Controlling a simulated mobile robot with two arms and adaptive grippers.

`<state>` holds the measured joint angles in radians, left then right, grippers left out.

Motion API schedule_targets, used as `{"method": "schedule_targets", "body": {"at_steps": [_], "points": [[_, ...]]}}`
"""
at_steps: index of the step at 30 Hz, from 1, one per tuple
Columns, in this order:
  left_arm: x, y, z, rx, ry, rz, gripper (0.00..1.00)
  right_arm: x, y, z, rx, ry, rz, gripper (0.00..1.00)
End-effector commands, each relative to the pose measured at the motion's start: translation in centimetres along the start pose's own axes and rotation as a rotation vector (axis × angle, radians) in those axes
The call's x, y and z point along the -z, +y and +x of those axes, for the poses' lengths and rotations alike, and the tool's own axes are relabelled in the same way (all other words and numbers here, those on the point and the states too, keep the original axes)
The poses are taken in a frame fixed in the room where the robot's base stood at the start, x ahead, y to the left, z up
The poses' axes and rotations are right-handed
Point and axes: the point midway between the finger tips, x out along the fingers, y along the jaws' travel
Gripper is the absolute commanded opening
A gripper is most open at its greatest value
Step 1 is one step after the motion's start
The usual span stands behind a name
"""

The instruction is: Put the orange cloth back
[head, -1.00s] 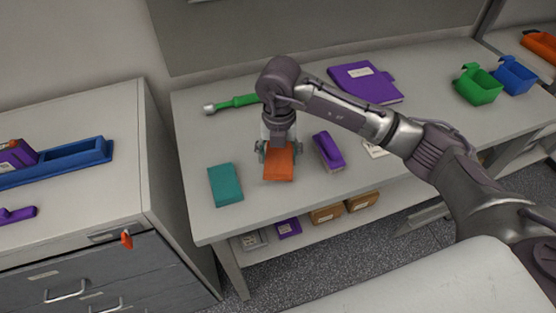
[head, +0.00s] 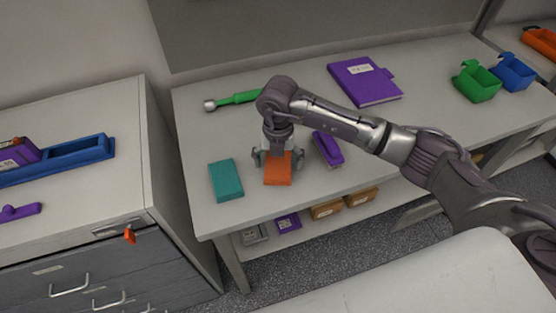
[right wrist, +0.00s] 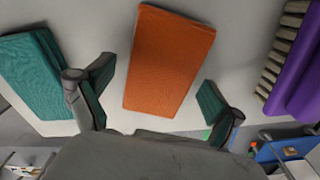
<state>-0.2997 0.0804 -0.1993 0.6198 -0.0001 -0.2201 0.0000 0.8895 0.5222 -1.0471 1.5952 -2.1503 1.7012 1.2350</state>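The orange cloth (head: 277,174) is a flat folded rectangle on the light grey bench top, between a teal cloth-like block and a purple brush. My right gripper (head: 277,159) is low over its far part and hides that part. In the right wrist view the orange cloth (right wrist: 168,62) lies between and beyond the spread fingers of the right gripper (right wrist: 156,92), with a gap on both sides. The fingers are open and hold nothing. I cannot tell how high the fingertips are above the bench. My left gripper is not in view.
The teal block (head: 226,181) lies left of the cloth and the purple brush (head: 327,149) right of it. A drawer cabinet (head: 75,220) stands left.

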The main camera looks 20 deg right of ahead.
Motion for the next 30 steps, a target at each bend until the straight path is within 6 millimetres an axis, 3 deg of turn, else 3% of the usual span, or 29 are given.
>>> {"method": "schedule_targets", "body": {"at_steps": [13, 24, 30], "points": [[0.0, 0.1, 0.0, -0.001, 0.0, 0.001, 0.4, -0.1, 0.0, -0.9, -0.001, -0.002, 0.0, 0.97], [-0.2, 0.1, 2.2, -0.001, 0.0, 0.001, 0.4, -0.1, 0.1, -8.4, -0.003, -0.006, -0.001, 0.97], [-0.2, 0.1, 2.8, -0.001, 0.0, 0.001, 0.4, -0.1, 0.0, -11.3, -0.001, -0.002, 0.0, 0.97]]}}
